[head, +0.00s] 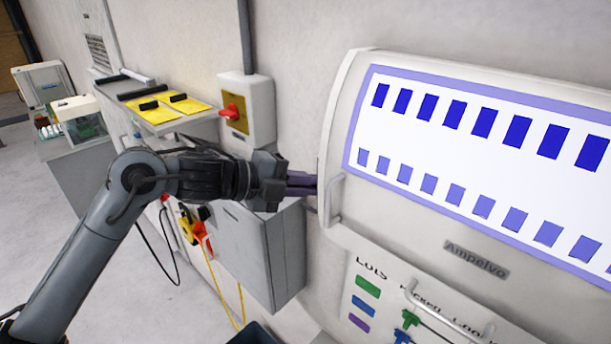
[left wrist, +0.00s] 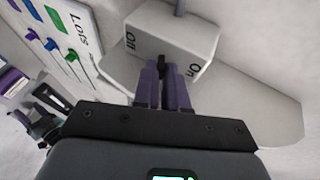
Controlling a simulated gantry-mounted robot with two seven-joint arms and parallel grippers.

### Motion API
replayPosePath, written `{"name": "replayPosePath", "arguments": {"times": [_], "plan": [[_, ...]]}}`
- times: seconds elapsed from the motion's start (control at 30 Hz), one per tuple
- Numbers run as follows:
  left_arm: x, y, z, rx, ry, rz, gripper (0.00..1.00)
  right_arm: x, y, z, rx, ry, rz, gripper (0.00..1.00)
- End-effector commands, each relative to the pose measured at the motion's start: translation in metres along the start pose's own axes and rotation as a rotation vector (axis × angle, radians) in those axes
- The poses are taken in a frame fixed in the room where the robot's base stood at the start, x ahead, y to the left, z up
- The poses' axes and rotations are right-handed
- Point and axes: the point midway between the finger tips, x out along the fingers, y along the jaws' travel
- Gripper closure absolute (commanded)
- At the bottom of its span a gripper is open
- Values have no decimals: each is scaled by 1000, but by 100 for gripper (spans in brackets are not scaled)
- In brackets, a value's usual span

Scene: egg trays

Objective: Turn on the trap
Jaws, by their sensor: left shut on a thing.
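The large white wall unit marked "Ampelvo" (head: 477,259), which looks like the trap, has a panel of blue squares on its front. In the left wrist view a pale switch box (left wrist: 190,40) carries the words "Off" and "On", with a small black switch (left wrist: 162,61) between them. My left gripper (head: 312,184) reaches the unit's left side in the head view. In the left wrist view its purple fingers (left wrist: 162,68) are shut on the black switch. The switch box is hidden in the head view. My right gripper is not in view.
A grey cabinet (head: 258,252) hangs below the gripper. A shelf with yellow folders (head: 155,113) is at the left. A "Lots" board (head: 363,300) is below the unit.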

Motion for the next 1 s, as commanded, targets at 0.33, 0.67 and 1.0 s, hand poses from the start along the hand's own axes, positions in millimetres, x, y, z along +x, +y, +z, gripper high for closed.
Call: {"name": "replayPosePath", "arguments": {"times": [0.33, 0.67, 1.0], "plan": [[0, 0, 0, -2, -1, 1, 100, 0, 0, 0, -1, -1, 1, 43], [0, 0, 0, -1, 0, 1, 63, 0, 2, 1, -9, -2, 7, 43], [-13, 1, 1, 1, -1, 0, 63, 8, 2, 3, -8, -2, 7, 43]]}}
